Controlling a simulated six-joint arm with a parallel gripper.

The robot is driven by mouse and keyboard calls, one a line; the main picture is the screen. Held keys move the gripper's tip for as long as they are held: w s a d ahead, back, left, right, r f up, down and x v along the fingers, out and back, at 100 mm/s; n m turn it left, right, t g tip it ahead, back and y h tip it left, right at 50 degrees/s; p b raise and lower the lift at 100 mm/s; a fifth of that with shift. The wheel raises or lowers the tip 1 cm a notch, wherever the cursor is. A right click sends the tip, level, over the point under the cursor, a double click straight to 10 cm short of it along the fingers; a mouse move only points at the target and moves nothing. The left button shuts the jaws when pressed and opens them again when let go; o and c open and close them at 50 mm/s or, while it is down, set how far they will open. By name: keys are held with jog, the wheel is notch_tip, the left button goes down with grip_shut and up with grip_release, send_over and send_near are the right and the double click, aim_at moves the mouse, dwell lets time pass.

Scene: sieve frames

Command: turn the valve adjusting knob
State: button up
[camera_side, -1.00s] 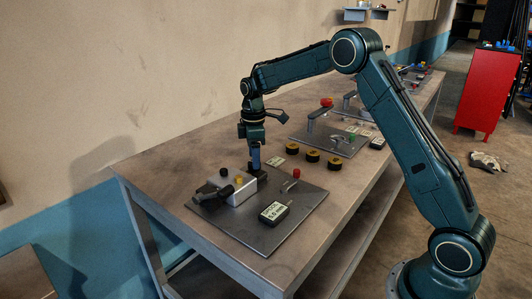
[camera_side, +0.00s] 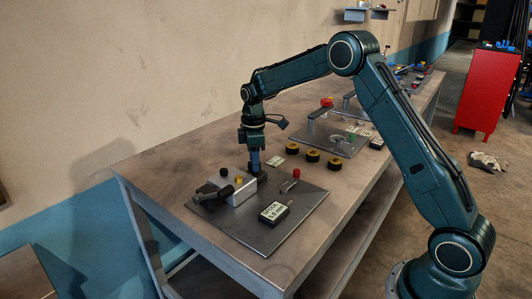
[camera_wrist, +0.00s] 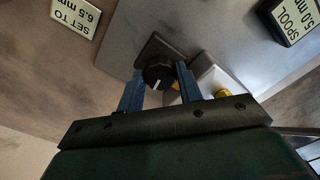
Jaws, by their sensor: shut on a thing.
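The adjusting knob (camera_wrist: 158,73) is round and black with a white pointer line, and sits on a dark square base in the wrist view. My gripper (camera_wrist: 159,82) has one blue finger on each side of it and is shut on it. In the side view my gripper (camera_side: 254,166) points straight down at the back of the near metal plate (camera_side: 292,210); the knob is mostly hidden there. A card (camera_wrist: 76,15) reading "SET TO 6.5 mm" lies beside the plate.
Close beside the gripper is a light valve block (camera_side: 236,191) with black and yellow knobs. A red-topped lever (camera_side: 293,178) and a "SPOOL 5.0 mm" box (camera_side: 274,212) are on the plate. The table's front left is clear.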

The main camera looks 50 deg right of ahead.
jog(key=shift+m, duration=0.4)
jog(key=m, duration=0.8)
jog(key=shift+r, duration=0.1)
jog(key=m, duration=0.4)
jog(key=shift+m, duration=2.5)
jog(key=o, duration=1)
